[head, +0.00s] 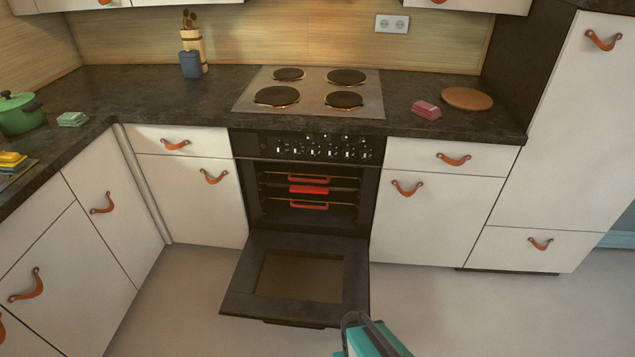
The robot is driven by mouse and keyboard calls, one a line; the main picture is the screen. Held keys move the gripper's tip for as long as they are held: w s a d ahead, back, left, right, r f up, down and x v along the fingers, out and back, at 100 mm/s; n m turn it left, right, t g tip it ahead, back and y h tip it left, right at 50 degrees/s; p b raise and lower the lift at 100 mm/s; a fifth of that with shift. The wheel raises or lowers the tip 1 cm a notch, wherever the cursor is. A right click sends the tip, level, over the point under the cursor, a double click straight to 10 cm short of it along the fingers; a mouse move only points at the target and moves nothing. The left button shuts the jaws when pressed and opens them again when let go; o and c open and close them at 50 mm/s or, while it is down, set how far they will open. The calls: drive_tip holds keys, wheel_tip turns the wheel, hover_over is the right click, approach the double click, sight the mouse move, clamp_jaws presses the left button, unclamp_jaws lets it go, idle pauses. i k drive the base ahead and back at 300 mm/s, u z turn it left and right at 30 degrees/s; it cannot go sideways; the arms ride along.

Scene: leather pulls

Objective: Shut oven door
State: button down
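The black oven (310,190) stands in the middle of the cabinet row, below the hob. Its door (342,287) is open, hinged at the bottom and folded down toward me, with a window in its middle. A handle bar (295,323) shows at the door's near edge. Red items lie on the racks (309,189) inside the oven. My gripper (355,322), dark with teal parts, is at the bottom edge of the view, near the door's near right corner. I cannot tell whether it touches the door. Its fingers are not clear enough to tell open from shut.
White cabinets with leather pulls flank the oven on both sides (192,195) (432,215). The pale floor (450,315) is clear to the right of the door. On the counter are a green pot (18,115), a utensil holder (191,62) and a round wooden board (466,98).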

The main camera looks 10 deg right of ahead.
sight(240, 300)
drive_tip(key=u, duration=0.95)
drive_tip(key=k, duration=0.75)
drive_tip(key=z, duration=0.25)
